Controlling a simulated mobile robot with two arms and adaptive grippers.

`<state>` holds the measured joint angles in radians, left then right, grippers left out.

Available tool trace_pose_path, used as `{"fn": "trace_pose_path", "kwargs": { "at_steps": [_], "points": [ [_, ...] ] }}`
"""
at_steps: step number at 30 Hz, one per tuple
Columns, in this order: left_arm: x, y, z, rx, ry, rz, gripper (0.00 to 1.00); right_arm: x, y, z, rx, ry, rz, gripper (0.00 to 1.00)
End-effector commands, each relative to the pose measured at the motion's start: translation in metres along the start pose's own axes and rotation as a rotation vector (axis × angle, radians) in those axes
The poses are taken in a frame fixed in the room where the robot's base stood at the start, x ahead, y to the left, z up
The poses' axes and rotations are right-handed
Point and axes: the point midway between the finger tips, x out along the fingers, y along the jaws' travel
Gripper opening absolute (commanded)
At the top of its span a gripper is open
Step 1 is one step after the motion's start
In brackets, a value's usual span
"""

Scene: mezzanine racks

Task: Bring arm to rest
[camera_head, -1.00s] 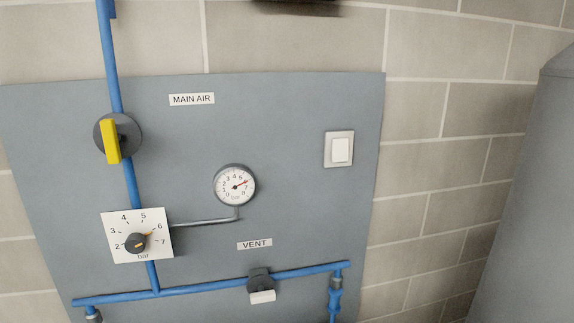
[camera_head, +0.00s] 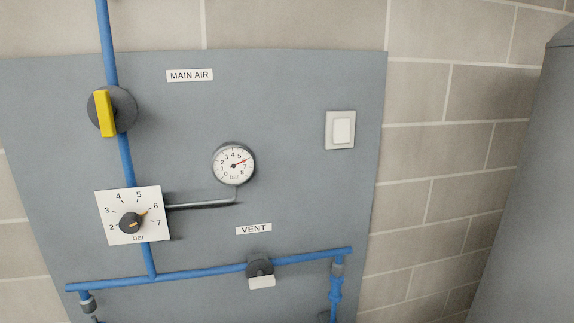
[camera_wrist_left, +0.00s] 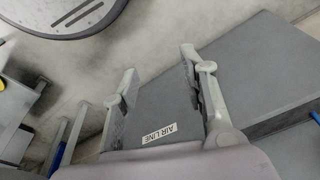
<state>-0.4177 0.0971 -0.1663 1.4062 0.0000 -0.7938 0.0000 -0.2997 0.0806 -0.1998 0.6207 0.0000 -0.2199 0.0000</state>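My left gripper (camera_wrist_left: 158,62) shows in the left wrist view with its two fingers spread apart and nothing visibly clasped between them. A dark grey surface with an "AIR LINE" label (camera_wrist_left: 159,134) shows between and behind the fingers; how far off it is I cannot tell. Neither gripper shows in the head view, and my right gripper is in no view. The grey wall panel (camera_head: 290,110) carries a yellow-handled valve (camera_head: 105,113), a regulator knob (camera_head: 131,222) pointing near 6, and a round gauge (camera_head: 233,163) with its needle near 6 to 7.
Blue pipes (camera_head: 200,273) run across the panel, with a vent valve (camera_head: 260,270) below its label. A white switch (camera_head: 341,130) is at the panel's right. A large grey body (camera_head: 525,190) stands at the right. Bare floor (camera_wrist_left: 165,40) lies beyond the left fingers.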

Motion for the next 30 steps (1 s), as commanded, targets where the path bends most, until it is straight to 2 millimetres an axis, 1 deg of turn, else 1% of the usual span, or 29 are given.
{"fn": "trace_pose_path", "kwargs": {
  "at_steps": [1,2,3,5,6,9,12,13,16,19,30],
  "points": [
    [0.028,0.001,0.021,0.002,-0.02,0.002,0.4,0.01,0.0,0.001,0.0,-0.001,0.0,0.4],
    [0.039,0.002,0.031,0.004,-0.025,0.002,0.4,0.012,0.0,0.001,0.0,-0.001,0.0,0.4],
    [0.055,0.003,0.046,0.006,-0.033,0.003,0.4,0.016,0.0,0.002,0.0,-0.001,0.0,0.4],
    [0.076,0.004,0.069,0.009,-0.046,0.004,0.4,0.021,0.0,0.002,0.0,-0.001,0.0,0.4],
    [0.088,0.004,0.084,0.01,-0.052,0.005,0.4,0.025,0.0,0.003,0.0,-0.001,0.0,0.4],
    [0.112,0.005,0.12,0.014,-0.069,0.006,0.4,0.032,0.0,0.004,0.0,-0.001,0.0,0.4],
    [0.127,0.005,0.15,0.018,-0.081,0.007,0.4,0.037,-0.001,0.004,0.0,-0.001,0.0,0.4],
    [0.13,0.005,0.157,0.019,-0.085,0.007,0.4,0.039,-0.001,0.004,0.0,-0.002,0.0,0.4],
    [0.135,0.005,0.173,0.022,-0.091,0.008,0.4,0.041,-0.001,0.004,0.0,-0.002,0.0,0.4],
    [0.137,0.005,0.18,0.023,-0.093,0.008,0.4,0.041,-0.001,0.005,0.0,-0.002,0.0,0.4],
    [0.137,0.005,0.18,0.023,-0.093,0.008,0.4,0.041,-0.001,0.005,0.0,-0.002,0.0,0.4]
  ]
}}
